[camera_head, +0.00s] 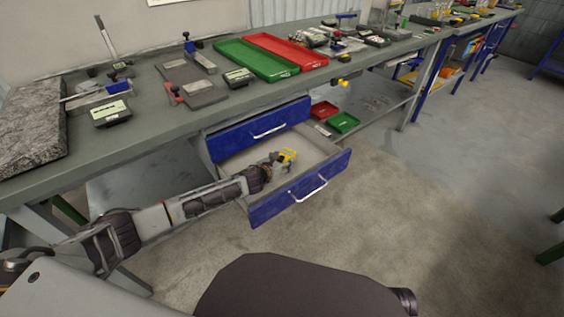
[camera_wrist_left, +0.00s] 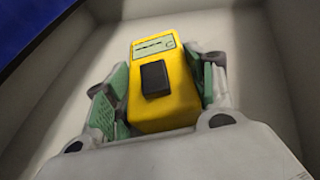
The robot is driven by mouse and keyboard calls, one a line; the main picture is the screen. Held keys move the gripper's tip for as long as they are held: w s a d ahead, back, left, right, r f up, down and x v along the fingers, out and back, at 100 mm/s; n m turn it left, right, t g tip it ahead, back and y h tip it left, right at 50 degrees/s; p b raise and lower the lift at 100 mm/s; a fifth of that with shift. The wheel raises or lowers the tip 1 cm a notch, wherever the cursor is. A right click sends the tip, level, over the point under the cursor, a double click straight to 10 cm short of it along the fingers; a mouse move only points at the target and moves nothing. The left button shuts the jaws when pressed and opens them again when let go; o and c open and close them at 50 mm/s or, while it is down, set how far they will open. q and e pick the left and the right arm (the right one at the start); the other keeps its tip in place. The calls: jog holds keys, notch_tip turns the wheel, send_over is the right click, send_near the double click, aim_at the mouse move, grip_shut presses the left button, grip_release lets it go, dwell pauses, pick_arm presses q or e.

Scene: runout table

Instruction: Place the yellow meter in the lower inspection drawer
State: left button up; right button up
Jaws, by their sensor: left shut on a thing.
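The yellow meter (camera_wrist_left: 163,80) is held between the green pads of my left gripper (camera_wrist_left: 160,95) in the left wrist view. The drawer's pale floor and walls surround it there; I cannot tell whether it touches the floor. In the head view my left gripper (camera_head: 275,163) reaches over the open lower drawer (camera_head: 326,188) with the yellow meter (camera_head: 288,155) at its tip. The lower drawer has a blue front and is pulled out, and its visible inside is otherwise bare. My right gripper is not in view.
The upper blue drawer (camera_head: 262,127) sits above and looks shut or nearly so. The workbench (camera_head: 150,135) carries a green tray (camera_head: 257,60), a red tray (camera_head: 287,51) and several instruments. Small red and green bins stand on the shelf beneath. The floor in front is clear.

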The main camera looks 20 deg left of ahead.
pick_arm(q)
jog(key=shift+f, duration=0.1)
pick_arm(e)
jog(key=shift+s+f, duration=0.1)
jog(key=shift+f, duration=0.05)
pick_arm(q)
jog(key=o, duration=1.2)
jog(key=shift+c, duration=0.2)
jog(key=shift+s+a+r, duration=0.25)
jog(key=shift+s+r, duration=0.15)
jog(key=shift+s, duration=0.2)
jog(key=p+v, duration=0.2)
jog(key=v, duration=0.6)
jog(key=shift+s+p, duration=0.3)
jog(key=shift+p, duration=0.05)
jog(key=shift+v, duration=1)
jog(key=shift+r, duration=0.1)
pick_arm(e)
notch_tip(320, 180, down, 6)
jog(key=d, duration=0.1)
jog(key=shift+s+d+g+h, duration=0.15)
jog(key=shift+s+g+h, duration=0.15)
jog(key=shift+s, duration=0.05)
pick_arm(q)
jog(key=shift+a, duration=0.1)
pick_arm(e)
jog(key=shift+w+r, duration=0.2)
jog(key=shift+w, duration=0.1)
